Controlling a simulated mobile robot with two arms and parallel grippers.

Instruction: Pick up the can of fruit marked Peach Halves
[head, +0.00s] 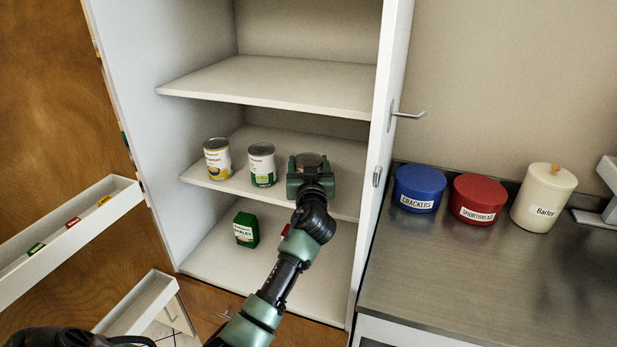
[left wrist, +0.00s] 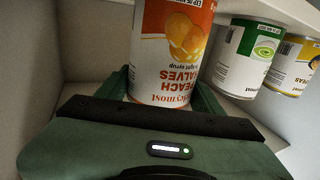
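The Peach Halves can (left wrist: 172,50), with an orange and white label, stands on the cabinet's middle shelf. Its label reads upside down in the left wrist view. In the head view only its top (head: 311,160) shows, behind my left gripper (head: 309,172). The left gripper's fingers, also in the left wrist view (left wrist: 163,98), stand on both sides of the can, very close to it. I cannot tell whether they press on it. My right gripper is not in view.
A green-labelled can (head: 262,164) and a yellow-labelled can (head: 217,158) stand to the left on the same shelf. A green box (head: 246,229) is on the shelf below.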

